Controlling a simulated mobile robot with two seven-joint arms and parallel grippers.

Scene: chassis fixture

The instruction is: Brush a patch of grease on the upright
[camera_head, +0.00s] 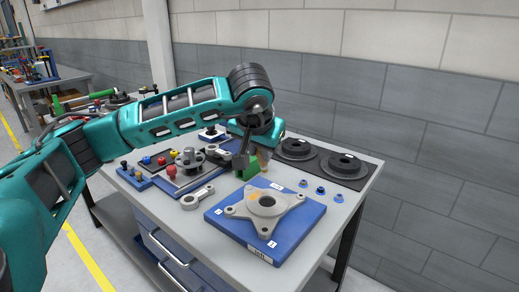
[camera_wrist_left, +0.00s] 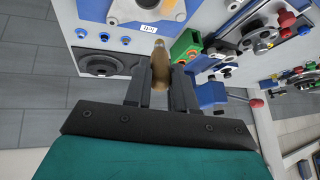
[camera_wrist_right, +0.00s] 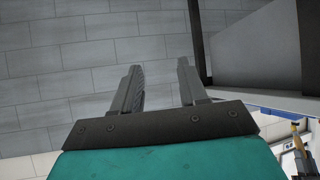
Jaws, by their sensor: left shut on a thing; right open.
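My left gripper (camera_head: 262,155) is above the bench, shut on a tan wooden-looking handle, taken as the brush (camera_wrist_left: 160,66). The handle stands between the fingers in the left wrist view; its bristles cannot be made out. A green holder (camera_head: 248,169) is right beside it, and also shows in the left wrist view (camera_wrist_left: 185,45). The upright (camera_head: 266,204), a grey part with several arms and a central bore, lies on a blue fixture plate (camera_head: 285,236). A small orange patch (camera_head: 253,194) shows on it. My right gripper (camera_wrist_right: 158,88) is open and empty, away from the bench.
Two dark discs (camera_head: 343,164) lie on a black mat at the back right. Several small blue caps (camera_head: 320,191) lie beside the plate. A grey link (camera_head: 198,197) and a blue tray of parts (camera_head: 163,172) are at left. A grey wall (camera_head: 420,120) stands behind.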

